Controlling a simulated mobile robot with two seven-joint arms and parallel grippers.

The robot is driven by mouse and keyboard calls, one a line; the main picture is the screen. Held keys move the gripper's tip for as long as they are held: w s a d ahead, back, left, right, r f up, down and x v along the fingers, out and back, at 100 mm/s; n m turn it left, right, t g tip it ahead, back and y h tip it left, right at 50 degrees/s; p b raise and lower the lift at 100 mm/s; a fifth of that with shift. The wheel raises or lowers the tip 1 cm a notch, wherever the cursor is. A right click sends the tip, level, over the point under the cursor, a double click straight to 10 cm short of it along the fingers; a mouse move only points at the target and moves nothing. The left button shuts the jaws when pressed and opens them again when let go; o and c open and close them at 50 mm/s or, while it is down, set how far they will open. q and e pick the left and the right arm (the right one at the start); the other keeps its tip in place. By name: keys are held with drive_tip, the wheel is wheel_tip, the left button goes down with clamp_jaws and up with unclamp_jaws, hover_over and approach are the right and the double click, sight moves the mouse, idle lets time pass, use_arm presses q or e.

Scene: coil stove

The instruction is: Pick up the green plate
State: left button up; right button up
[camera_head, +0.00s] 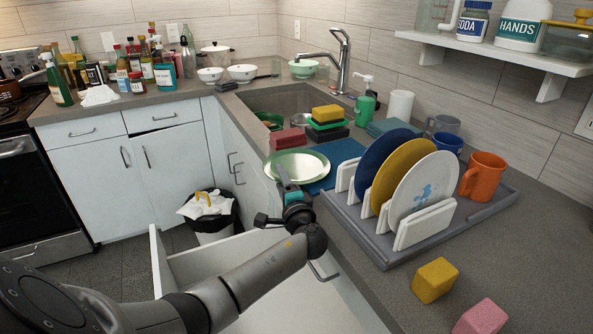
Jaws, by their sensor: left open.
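The green plate (310,168) is pale inside with a green rim. It lies on the counter at the front edge, just right of the sink, partly over a blue mat (338,152). My left gripper (281,173) reaches up from below to the plate's near left edge and overlaps it in the picture. Its jaws are open, though the fingers are small and seen edge-on. I cannot tell whether they touch the rim or straddle it. My right gripper is not in view.
A grey rack (375,243) with blue, yellow and white plates stands right of the plate. Sponges (327,113) are stacked behind it. An orange mug (483,177) and loose blocks sit at right.

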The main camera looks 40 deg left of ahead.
use_arm(q)
drive_tip(key=shift+w+a, duration=0.3)
drive_tip(key=shift+a, duration=0.1)
clamp_jaws()
idle(0.4)
drive_tip(key=shift+r, duration=0.1)
